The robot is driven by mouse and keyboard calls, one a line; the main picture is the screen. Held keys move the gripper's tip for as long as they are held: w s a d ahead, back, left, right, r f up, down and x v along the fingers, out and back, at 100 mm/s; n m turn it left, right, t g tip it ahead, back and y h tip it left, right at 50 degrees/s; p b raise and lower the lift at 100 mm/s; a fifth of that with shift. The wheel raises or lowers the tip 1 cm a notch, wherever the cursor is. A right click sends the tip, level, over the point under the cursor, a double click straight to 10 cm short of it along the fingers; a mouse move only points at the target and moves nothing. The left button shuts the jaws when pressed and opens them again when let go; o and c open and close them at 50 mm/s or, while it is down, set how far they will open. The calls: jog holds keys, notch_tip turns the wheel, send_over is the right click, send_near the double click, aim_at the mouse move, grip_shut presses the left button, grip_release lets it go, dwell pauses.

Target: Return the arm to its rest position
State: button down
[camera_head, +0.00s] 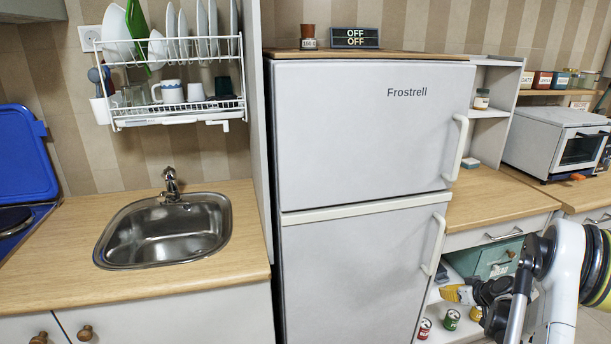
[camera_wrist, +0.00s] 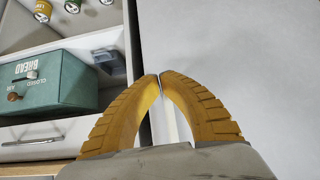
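My arm reaches in from the lower right in the head view, with my gripper (camera_head: 450,293) low in front of the shelf unit, beside the right edge of the fridge. In the wrist view my gripper's (camera_wrist: 160,76) two yellow ribbed fingers meet at their tips. Nothing shows held between them. The blue hob lid (camera_head: 22,155) stands raised at the far left, behind the partly visible hob (camera_head: 16,218).
The fridge (camera_head: 365,140) stands left of my gripper, its handles (camera_head: 434,243) sticking out. A green bread box (camera_wrist: 48,83) and several cans (camera_head: 451,319) sit on the shelves nearby. A sink (camera_head: 165,235) and a toaster oven (camera_head: 560,140) are farther off.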

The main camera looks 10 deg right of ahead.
jog(key=s+a+r+g, duration=0.1)
jog(key=s+a+r, duration=0.1)
jog(key=a+r, duration=0.9)
jog(key=s+a+r+g, duration=0.1)
jog(key=s+a+r, duration=0.1)
jog(key=a+r, duration=0.9)
jog(key=s+a+r, duration=0.6)
jog(key=s+a, duration=0.5)
jog(key=s, duration=0.1)
jog(key=s+a+f+m+h, duration=0.1)
jog(key=s+a, duration=0.4)
jog(key=s, duration=0.7)
jog(key=shift+s, duration=0.15)
jog(key=shift+a+f, duration=0.1)
